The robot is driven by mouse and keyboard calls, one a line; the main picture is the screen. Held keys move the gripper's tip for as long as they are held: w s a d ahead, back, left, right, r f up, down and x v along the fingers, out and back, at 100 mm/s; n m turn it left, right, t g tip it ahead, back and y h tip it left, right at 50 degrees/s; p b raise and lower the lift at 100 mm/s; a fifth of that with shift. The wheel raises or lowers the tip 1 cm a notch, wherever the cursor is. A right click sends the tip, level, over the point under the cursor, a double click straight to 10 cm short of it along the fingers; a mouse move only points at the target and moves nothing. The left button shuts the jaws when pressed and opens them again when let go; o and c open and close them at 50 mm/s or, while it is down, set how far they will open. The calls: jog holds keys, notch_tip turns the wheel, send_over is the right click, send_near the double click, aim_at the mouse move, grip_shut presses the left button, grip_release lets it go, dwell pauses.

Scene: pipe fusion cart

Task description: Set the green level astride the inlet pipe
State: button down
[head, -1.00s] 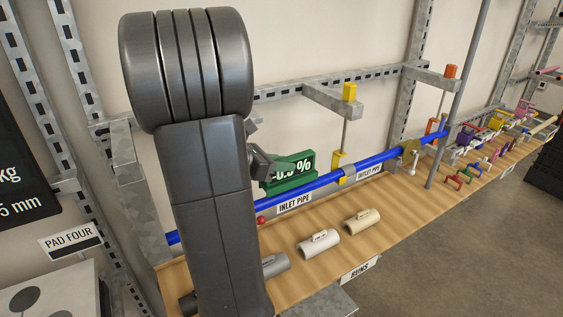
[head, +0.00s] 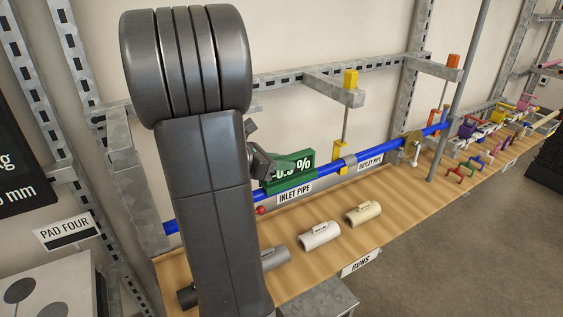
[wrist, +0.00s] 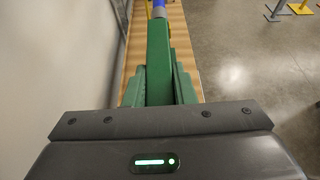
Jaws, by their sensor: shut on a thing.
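The green level (head: 303,166) has a white percent readout on its face, partly hidden by my arm in the head view. It is right at the blue inlet pipe (head: 325,168), above the INLET PIPE label (head: 294,191). I cannot tell whether it touches the pipe. My gripper (head: 268,165) is shut on the level's left part. In the wrist view the level (wrist: 159,60) runs lengthwise away from my gripper (wrist: 160,95), with the blue pipe (wrist: 159,4) beyond its far end.
Grey (head: 275,257), white (head: 319,235) and cream (head: 362,213) pipe pieces lie on the wooden shelf (head: 320,265) in front. A yellow clamp (head: 341,152) stands beyond the level. A red knob (head: 261,210) is below the pipe. A grey upright post (head: 455,110) stands to the right.

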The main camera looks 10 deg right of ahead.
jog(key=c, duration=1.1)
grip_release()
jog(key=shift+a, duration=0.1)
jog(key=p+v, duration=0.3)
jog(key=v, duration=0.3)
jog(key=shift+a+r, duration=0.1)
jog(key=shift+r, duration=0.15)
jog(key=shift+s+a+p, duration=0.25)
jog(key=shift+a+p, duration=0.1)
jog(key=shift+a, duration=0.15)
jog(key=shift+d, duration=0.1)
